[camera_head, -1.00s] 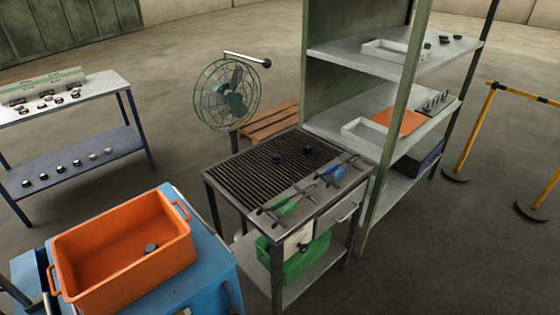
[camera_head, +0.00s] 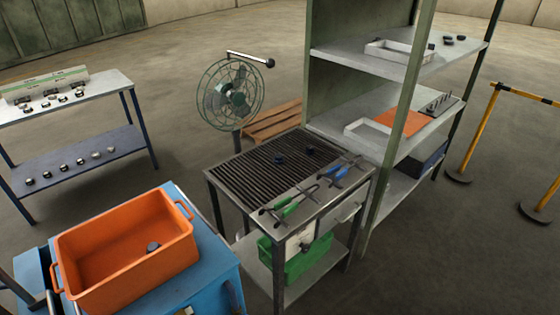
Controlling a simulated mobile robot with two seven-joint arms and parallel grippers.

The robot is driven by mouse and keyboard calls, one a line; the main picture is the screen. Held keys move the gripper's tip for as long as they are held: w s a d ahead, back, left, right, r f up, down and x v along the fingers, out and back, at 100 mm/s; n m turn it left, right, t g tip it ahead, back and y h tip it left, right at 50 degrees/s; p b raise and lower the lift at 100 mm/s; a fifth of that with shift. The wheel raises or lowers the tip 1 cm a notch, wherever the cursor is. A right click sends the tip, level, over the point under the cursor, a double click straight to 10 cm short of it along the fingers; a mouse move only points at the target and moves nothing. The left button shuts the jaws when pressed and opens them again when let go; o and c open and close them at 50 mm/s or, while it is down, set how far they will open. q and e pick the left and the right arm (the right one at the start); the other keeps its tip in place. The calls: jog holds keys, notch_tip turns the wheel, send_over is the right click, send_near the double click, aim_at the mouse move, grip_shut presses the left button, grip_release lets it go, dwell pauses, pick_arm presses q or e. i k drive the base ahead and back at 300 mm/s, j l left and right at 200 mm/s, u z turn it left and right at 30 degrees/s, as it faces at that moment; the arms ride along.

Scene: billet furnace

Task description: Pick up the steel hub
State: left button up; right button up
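A small dark round part (camera_head: 153,248) lies on the floor of the orange bin (camera_head: 100,270) at the lower left. Two small dark parts, one at the left (camera_head: 280,159) and one at the right (camera_head: 309,150), sit on the slatted top of the metal cart (camera_head: 245,180). More small parts (camera_head: 58,170) stand in a row on the lower shelf of the left table. I cannot tell from their looks which of these is the steel hub. Neither of my grippers shows in the head view.
Green-handled tongs (camera_head: 288,206) and blue-handled tongs (camera_head: 341,172) lie along the cart's front. A green box (camera_head: 305,265) is on its lower shelf. A fan (camera_head: 230,95) stands behind. A shelf rack (camera_head: 340,62) and yellow barrier (camera_head: 475,135) are at right.

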aim_at(278, 159)
jog(key=l+u, duration=0.1)
jog(key=u, duration=0.35)
jog(key=l+u, duration=0.1)
jog(key=u, duration=0.4)
jog(key=l+u, duration=0.15)
jog(key=u, duration=0.3)
jog(key=l+u, duration=0.3)
jog(key=k+l+u, duration=0.25)
jog(key=l+u, duration=0.3)
jog(key=l, duration=0.15)
